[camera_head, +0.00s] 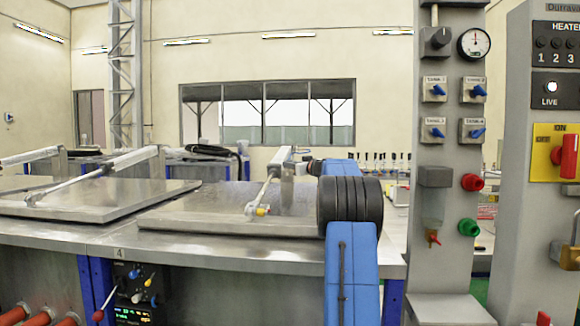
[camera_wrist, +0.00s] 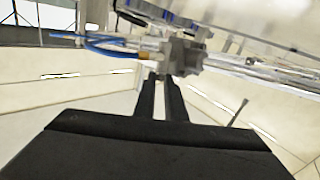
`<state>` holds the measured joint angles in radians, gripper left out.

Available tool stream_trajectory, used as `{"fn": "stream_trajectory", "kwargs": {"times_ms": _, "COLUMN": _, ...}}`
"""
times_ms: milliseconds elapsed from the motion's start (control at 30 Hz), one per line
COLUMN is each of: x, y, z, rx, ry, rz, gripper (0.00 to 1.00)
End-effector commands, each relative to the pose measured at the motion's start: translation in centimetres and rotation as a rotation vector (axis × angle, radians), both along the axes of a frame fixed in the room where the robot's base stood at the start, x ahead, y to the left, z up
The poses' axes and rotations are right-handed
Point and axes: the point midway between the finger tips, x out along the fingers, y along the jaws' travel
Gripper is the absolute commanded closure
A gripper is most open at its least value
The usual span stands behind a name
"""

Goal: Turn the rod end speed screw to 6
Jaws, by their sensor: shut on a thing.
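In the wrist view, my gripper (camera_wrist: 161,80) points up at a metal pneumatic cylinder (camera_wrist: 240,68) with a grey end block (camera_wrist: 184,55). Its two dark fingers run close together, and their tips meet the underside of the fittings by this block. The gripper is shut on the small speed screw there, which the fingertips hide; no number on it can be read. A brass-coloured fitting (camera_wrist: 122,71) with a blue tube (camera_wrist: 95,45) sits left of the block. In the head view, a cylinder (camera_head: 266,188) stands slanted on the nearer right lid (camera_head: 190,222); my arm hides most of my gripper.
Another lid (camera_head: 90,205) with its own cylinder lies to the left. A control panel (camera_head: 133,290) marked 4 is on the bench front. A grey column (camera_head: 450,140) with tank valves and a gauge stands right, beside a heater cabinet (camera_head: 530,210).

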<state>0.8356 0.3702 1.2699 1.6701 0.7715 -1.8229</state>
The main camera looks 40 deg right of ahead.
Motion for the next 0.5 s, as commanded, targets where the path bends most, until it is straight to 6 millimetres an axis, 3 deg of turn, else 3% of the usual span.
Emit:
{"fn": "stream_trajectory", "kwargs": {"times_ms": 33, "x": -0.02, "y": -0.02, "z": -0.02, "rx": 0.000, "ry": 0.000, "rz": 0.000, "gripper": 0.87}}
{"fn": "stream_trajectory", "kwargs": {"times_ms": 100, "x": -0.02, "y": -0.02, "z": -0.02, "rx": 0.000, "ry": 0.000, "rz": 0.000, "gripper": 0.71}}
{"fn": "stream_trajectory", "kwargs": {"times_ms": 500, "x": 0.06, "y": -0.18, "z": 0.03, "rx": -0.003, "ry": 0.002, "rz": 0.027, "gripper": 0.71}}
